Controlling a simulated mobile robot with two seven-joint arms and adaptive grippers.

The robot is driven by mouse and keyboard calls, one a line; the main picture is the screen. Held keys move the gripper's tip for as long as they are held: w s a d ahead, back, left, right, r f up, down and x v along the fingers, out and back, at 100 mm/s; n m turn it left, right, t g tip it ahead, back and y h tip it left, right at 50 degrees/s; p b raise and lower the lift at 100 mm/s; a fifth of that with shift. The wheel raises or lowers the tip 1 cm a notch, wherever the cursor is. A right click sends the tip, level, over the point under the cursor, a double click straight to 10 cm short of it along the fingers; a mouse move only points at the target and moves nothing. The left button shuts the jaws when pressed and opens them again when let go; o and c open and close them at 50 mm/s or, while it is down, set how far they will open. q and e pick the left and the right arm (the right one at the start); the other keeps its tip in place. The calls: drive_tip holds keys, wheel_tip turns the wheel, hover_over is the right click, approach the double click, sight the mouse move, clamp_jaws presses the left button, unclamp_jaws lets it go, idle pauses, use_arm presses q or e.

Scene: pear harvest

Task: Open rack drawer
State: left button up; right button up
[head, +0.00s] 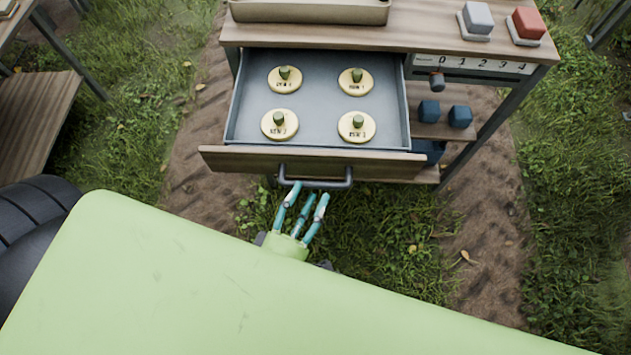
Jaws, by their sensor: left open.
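The rack drawer (235,159) is pulled out from under the wooden rack top (420,37). Its grey tray holds several round cream discs with green knobs, one of them the front left disc (280,124). The dark handle (316,183) is on the middle of the drawer front. My left gripper (306,194) is just below the handle, with its teal fingers spread and pointing up at it. The fingertips are close to the handle's left half; I cannot tell whether they touch it. Nothing shows between the fingers. My right gripper is not in view.
A grey block (478,17) and a red block (527,24) sit on the rack top at the right. A number scale (478,64) with a dark knob (437,80) is below them. Dark blue weights (460,116) stand on a lower shelf. Grass and dirt surround the rack.

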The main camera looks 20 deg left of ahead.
use_arm(q)
drive_tip(key=d+v, duration=0.1)
drive_tip(key=v, duration=0.7)
drive_tip(key=shift+a, duration=0.5)
wheel_tip(320, 180, down, 24)
drive_tip(key=a+m+g+h+p, duration=0.1)
drive_tip(key=a+m+g+p, duration=0.1)
drive_tip(key=m+g, duration=0.8)
drive_tip(key=s+a+f+m+g+y, duration=0.1)
drive_tip(key=s+a+f+m+g, duration=0.3)
drive_tip(key=s+f, duration=0.2)
drive_tip(key=s+a+f+m+g+y+p, duration=0.1)
drive_tip(key=s+a+f+m+g+y, duration=0.1)
drive_tip(key=s+a+f+m+g, duration=0.2)
drive_tip(key=s+a+f, duration=0.1)
drive_tip(key=s+f, duration=0.2)
drive_tip(key=shift+a+f+g, duration=0.25)
drive_tip(key=shift+g, duration=0.15)
drive_tip(key=shift+s, duration=0.1)
